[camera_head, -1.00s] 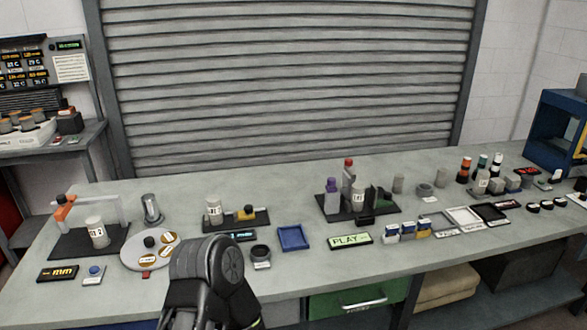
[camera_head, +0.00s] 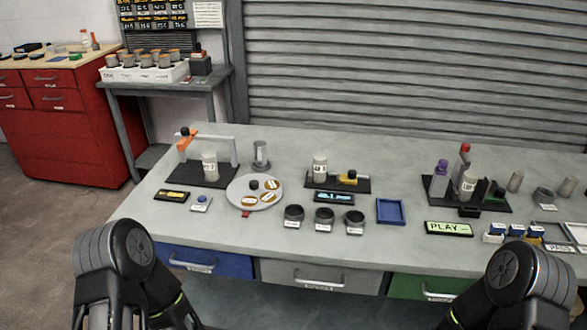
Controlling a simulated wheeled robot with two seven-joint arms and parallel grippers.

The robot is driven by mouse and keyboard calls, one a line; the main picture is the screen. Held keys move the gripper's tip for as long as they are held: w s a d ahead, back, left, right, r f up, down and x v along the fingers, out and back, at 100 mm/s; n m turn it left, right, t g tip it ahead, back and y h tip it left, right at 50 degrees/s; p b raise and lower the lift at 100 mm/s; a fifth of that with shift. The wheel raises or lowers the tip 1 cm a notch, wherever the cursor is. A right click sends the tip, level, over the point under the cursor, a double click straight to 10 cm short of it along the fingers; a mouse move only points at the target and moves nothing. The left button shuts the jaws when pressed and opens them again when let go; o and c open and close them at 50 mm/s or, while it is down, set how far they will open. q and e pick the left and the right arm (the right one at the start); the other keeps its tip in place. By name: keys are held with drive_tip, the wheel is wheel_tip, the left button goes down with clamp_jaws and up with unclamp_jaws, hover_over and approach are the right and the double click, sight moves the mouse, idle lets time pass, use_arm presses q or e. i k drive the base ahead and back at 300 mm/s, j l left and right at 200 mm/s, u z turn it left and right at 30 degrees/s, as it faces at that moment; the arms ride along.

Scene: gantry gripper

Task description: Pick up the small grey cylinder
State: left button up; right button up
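Several grey cylinders stand on the bench, and I cannot tell which one the task names. A shiny metallic grey cylinder (camera_head: 261,154) stands upright behind the round plate at the left. Another grey cylinder (camera_head: 567,187) stands near the right edge of the picture. Black links of my left and right arms show at the bottom left and bottom right, in front of the bench. Both grippers are out of the picture.
The grey bench (camera_head: 330,257) holds a gantry fixture (camera_head: 236,150), a round plate (camera_head: 238,196), three dark cups (camera_head: 324,218), a blue tray (camera_head: 391,211) and a black base with bottles (camera_head: 440,197). A red cabinet (camera_head: 60,130) stands left. The bench's back middle is fairly clear.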

sight(319, 164)
drive_tip(key=i+j, duration=0.5)
drive_tip(key=i, duration=0.2)
drive_tip(key=i+j+z, duration=0.2)
drive_tip(key=z, duration=1.2)
drive_tip(key=i+j, duration=0.05)
drive_tip(key=j, duration=0.05)
